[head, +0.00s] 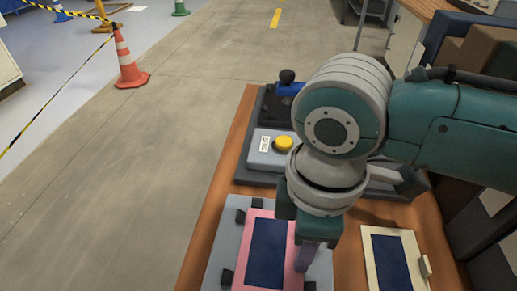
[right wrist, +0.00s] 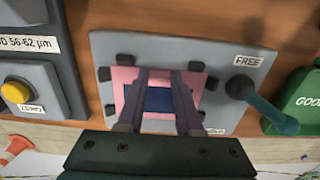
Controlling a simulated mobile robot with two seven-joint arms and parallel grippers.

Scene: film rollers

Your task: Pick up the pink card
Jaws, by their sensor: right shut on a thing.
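The pink card (head: 251,219) has a dark blue panel in its middle and lies over a grey plate (head: 228,248) with black corner blocks. It also shows in the right wrist view (right wrist: 123,76), between the black blocks and partly behind my fingers. My right gripper (head: 306,258) points down at the card's right part in the head view. In the right wrist view its two fingers (right wrist: 160,74) reach over the card, and it is shut on the card. The exact contact is hidden, and I cannot tell whether the card is lifted. My left gripper is not in view.
A cream card (head: 415,254) with a blue panel lies to the right on the wooden table (head: 215,207). A grey box with a yellow button (head: 283,143) stands behind the plate. A lever marked FREE (right wrist: 262,101) and a green box (right wrist: 306,95) are near the plate.

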